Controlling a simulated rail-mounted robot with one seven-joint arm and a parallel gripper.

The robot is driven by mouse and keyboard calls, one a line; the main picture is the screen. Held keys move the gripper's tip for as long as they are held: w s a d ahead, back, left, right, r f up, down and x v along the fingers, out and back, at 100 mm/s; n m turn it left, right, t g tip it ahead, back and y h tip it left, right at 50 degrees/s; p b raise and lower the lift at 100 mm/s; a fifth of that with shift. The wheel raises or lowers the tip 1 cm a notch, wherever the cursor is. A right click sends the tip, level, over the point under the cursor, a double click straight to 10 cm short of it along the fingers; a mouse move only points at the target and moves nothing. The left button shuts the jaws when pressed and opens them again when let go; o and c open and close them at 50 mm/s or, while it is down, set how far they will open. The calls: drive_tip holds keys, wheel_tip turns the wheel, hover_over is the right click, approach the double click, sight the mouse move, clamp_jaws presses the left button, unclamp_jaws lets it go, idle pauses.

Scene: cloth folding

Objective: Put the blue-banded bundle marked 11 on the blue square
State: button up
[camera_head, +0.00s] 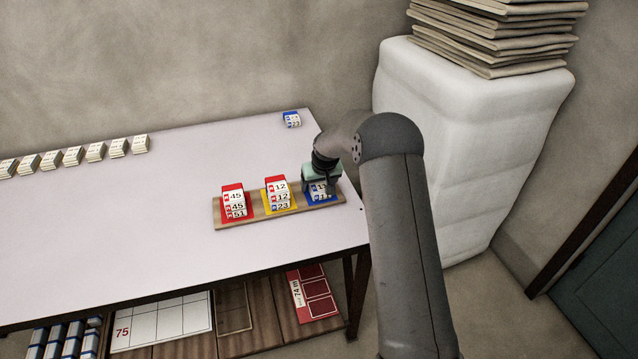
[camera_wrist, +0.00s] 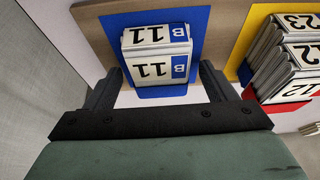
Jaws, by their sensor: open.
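The blue-banded bundle marked 11 (camera_wrist: 155,68) lies on the blue square (camera_wrist: 199,22) in the wrist view, with 11 and a B readable on two of its faces. In the head view the blue square (camera_head: 325,201) is at the right end of the wooden tray, and the bundle (camera_head: 318,190) is partly hidden by my gripper. My gripper (camera_wrist: 158,72) is open, with one finger on each side of the bundle's near end. A gap shows between the bundle and each finger. It also shows in the head view (camera_head: 322,183), over the blue square.
The wooden tray (camera_head: 254,211) also holds bundles on a yellow square (camera_head: 268,210), topped by 12, and red-marked bundles (camera_head: 235,198) at left. Another blue-marked bundle (camera_head: 291,119) lies at the table's far right corner. Several pale bundles line the back left; the table's middle is clear.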

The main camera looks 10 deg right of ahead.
drive_tip(key=v, duration=1.2)
drive_tip(key=s+r+g, duration=0.1)
drive_tip(key=s+r, duration=0.2)
drive_tip(key=s, duration=0.9)
drive_tip(key=s+r+g, duration=0.1)
drive_tip(key=s+r, duration=0.2)
drive_tip(key=s, duration=0.8)
drive_tip(key=s+f+m+g, duration=0.1)
drive_tip(key=s+f+g, duration=0.1)
drive_tip(key=s, duration=1.8)
drive_tip(key=shift+a+b, duration=0.45)
